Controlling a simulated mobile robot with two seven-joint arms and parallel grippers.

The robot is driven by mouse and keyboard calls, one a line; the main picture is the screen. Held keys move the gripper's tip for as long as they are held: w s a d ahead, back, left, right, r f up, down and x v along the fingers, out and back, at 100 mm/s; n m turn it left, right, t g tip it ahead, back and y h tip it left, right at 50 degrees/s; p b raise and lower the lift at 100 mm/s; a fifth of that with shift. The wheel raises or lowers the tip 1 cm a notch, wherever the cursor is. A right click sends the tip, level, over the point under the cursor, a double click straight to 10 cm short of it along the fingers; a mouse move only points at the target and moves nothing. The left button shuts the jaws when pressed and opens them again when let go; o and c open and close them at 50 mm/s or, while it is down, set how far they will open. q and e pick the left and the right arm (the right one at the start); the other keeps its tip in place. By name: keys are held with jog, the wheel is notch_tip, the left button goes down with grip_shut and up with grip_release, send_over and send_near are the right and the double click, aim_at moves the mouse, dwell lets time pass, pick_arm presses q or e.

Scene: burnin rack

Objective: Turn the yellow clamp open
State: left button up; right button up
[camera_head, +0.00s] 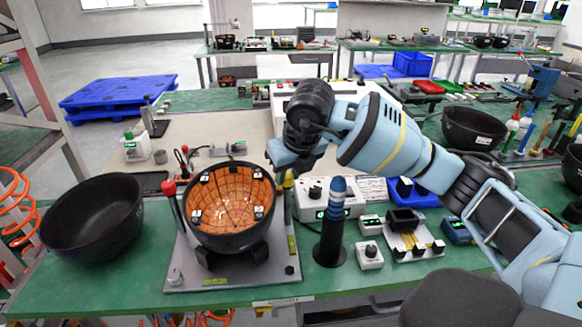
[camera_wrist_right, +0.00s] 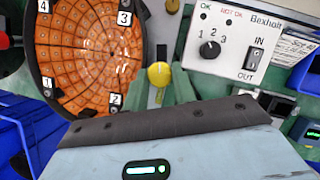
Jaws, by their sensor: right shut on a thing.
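The yellow clamp (camera_wrist_right: 159,75) shows as a rounded yellow knob in the right wrist view, beside the rim of a black bowl with an orange tiled inside (camera_wrist_right: 82,45). My right gripper (camera_wrist_right: 160,88) is at the clamp, one finger on each side, shut on it. In the head view the same orange-lined bowl (camera_head: 231,202) sits in a fixture on a grey plate (camera_head: 210,285), and my right gripper (camera_head: 286,172) is at its right rim, largely hiding the clamp. The clamp's exact turn is hard to tell. My left gripper is not in view.
An empty black bowl (camera_head: 93,220) stands left of the plate. A control box (camera_wrist_right: 228,42) with a dial and an IN/OUT switch is close to the right. A dark post with blue bands (camera_head: 332,225) and small devices stand right of the plate.

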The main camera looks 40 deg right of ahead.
jog(key=shift+w+r+m, duration=0.1)
jog(key=shift+r+m, duration=0.05)
jog(key=shift+m, duration=0.45)
jog(key=o, duration=1)
jog(key=v, duration=0.7)
jog(key=shift+s+a+r+p, duration=0.2)
jog(key=shift+s+r+p, duration=0.1)
jog(key=shift+p, duration=0.1)
jog(key=shift+f, duration=0.1)
